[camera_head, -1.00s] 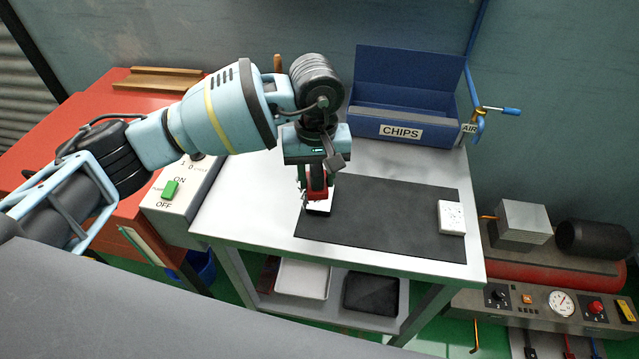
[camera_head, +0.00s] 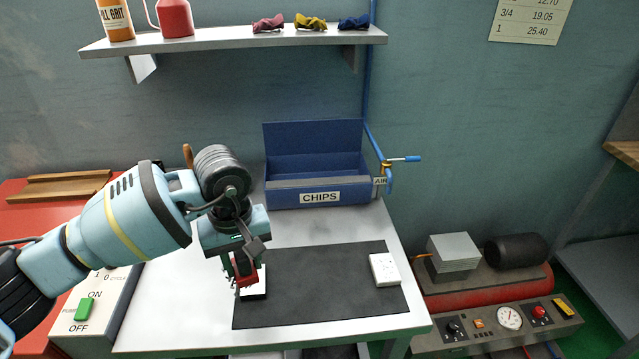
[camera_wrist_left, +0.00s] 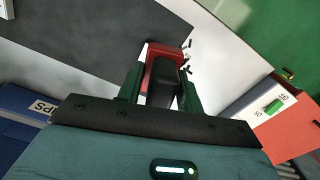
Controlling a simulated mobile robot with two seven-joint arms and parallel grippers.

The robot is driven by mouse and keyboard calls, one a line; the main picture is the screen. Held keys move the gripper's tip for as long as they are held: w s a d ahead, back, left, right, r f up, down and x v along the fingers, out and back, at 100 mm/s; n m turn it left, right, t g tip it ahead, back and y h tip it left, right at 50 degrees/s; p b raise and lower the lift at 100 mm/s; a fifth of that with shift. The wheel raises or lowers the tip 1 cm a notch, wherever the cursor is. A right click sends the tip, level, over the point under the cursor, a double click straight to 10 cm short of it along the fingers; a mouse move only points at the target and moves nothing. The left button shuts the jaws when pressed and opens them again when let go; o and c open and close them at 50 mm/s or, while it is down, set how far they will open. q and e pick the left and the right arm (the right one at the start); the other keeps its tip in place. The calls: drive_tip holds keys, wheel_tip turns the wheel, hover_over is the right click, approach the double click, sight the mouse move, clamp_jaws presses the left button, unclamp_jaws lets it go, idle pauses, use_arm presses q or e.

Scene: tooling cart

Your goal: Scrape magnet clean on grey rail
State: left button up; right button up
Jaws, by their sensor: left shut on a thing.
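My left gripper (camera_head: 240,262) is shut on a red magnet (camera_head: 246,275), just over the left edge of the dark mat. In the left wrist view the magnet (camera_wrist_left: 163,58) shows red around a dark middle, between my green fingers (camera_wrist_left: 160,88). Small dark bits (camera_wrist_left: 187,58) show beside its end; I cannot tell if they cling to it. A white block (camera_head: 259,284) is partly hidden behind the magnet; contact is unclear. A grey rail (camera_head: 318,182) runs along the front top of the blue CHIPS bin (camera_head: 320,160) at the back of the table. My right gripper is not in view.
A blue air valve (camera_head: 388,172) stands right of the bin. A switch box (camera_head: 95,300) is at the left. A shelf (camera_head: 230,40) hangs above.

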use_arm(q)
drive_tip(key=s+a+m, duration=0.4)
drive_tip(key=s+a, duration=0.5)
drive_tip(key=s, duration=0.1)
drive_tip(key=shift+a+f, duration=0.2)
drive_tip(key=shift+a, duration=0.15)
drive_tip(key=shift+w+d, duration=0.1)
